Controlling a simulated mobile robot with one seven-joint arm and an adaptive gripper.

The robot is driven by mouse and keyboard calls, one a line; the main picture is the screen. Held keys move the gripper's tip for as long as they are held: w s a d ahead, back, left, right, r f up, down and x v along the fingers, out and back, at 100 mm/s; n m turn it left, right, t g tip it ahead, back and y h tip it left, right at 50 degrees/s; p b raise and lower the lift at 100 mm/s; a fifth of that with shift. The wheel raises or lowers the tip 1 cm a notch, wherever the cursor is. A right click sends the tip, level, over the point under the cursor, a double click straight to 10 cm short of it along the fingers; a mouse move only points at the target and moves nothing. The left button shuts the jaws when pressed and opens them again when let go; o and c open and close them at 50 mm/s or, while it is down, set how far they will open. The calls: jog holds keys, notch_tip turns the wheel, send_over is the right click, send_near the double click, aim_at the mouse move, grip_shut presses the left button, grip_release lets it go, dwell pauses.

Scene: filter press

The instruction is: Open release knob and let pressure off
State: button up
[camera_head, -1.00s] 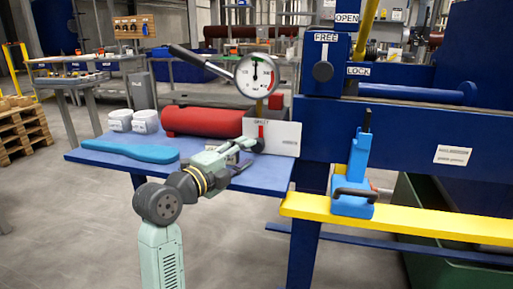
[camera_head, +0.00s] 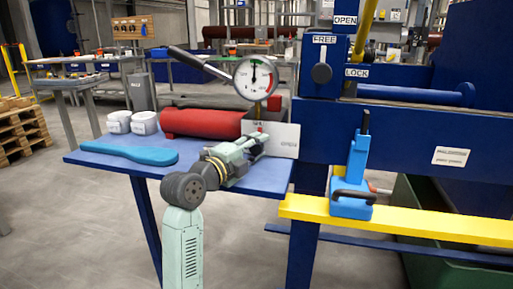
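The white release plate (camera_head: 285,138) stands upright at the right end of the blue side table (camera_head: 95,160). My gripper (camera_head: 259,141) is at the left part of this plate and covers the place where the release knob sits; only a small red bit shows above the fingers. I cannot tell whether the fingers are closed on the knob or just touching it. The pressure gauge (camera_head: 255,78) is above the plate; its dark needle points about straight up, near the green mark.
A red cylinder (camera_head: 200,123), two white tubs (camera_head: 144,122) and a flat blue tool (camera_head: 130,152) lie on the side table. A dark pump lever (camera_head: 198,62) reaches left from the gauge. A blue clamp (camera_head: 352,180) stands on the yellow rail (camera_head: 420,220) at right.

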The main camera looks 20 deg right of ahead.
jog(key=c, duration=0.4)
jog(key=shift+c, duration=0.2)
jog(key=shift+r+p, duration=0.15)
jog(key=shift+p, duration=0.35)
jog(key=shift+r+m+y+p, duration=0.1)
jog(key=shift+m+y+p, duration=0.3)
jog(key=shift+m+p, duration=0.7)
jog(key=shift+f+m+g+y+p, duration=0.25)
jog(key=shift+m+y+p, duration=0.45)
jog(key=shift+m+p, duration=0.6)
jog(key=o, duration=0.9)
